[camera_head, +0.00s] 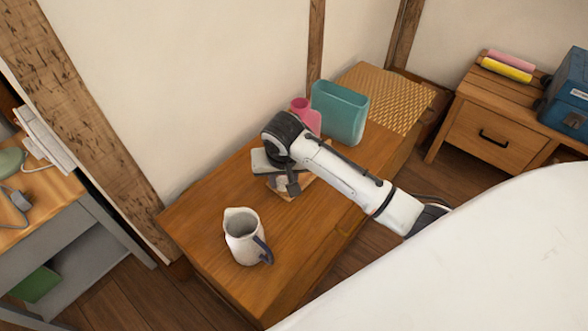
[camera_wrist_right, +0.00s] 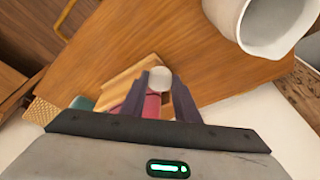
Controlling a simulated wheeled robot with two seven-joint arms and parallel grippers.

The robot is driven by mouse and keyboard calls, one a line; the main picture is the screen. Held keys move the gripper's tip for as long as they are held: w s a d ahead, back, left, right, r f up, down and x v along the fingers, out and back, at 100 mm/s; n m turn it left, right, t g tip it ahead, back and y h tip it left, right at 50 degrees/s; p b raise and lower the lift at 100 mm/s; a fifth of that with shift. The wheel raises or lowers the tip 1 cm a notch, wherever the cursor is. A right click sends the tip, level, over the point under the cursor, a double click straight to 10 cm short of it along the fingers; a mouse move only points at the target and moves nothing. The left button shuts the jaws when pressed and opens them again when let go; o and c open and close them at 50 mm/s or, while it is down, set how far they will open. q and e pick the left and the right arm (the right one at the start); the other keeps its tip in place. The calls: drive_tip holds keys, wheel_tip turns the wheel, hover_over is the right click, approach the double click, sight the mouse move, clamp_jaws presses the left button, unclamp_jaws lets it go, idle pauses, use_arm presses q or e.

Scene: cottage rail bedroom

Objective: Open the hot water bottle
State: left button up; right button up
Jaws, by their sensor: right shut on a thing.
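A pink hot water bottle (camera_head: 306,115) shows behind my right wrist on the wooden chest, its neck upward and its lower part hidden. Pink also shows between the fingers in the right wrist view (camera_wrist_right: 152,106). My right gripper (camera_head: 286,187) points down over a small wooden stand (camera_head: 312,178). In the right wrist view, the dark fingers of the right gripper (camera_wrist_right: 159,88) are shut on a round whitish cap (camera_wrist_right: 160,77). I cannot tell whether the cap touches the bottle. My left gripper is not in view.
A white jug (camera_head: 242,240) stands at the front of the wooden chest (camera_head: 200,235). A white surface (camera_head: 480,260) fills the lower right. The chest top between jug and stand is clear.

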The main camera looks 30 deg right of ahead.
wheel_tip(320, 180, down, 10)
drive_tip(key=b, duration=0.2)
drive_tip(key=shift+s+r+b, duration=0.1)
drive_tip(key=shift+r+b, duration=0.1)
drive_tip(key=shift+b, duration=0.15)
drive_tip(key=shift+f, duration=0.25)
drive_tip(key=shift+f, duration=0.15)
drive_tip(key=o, duration=1.2)
drive_tip(key=p+v, duration=0.3)
drive_tip(key=v, duration=0.9)
drive_tip(key=shift+p, duration=0.3)
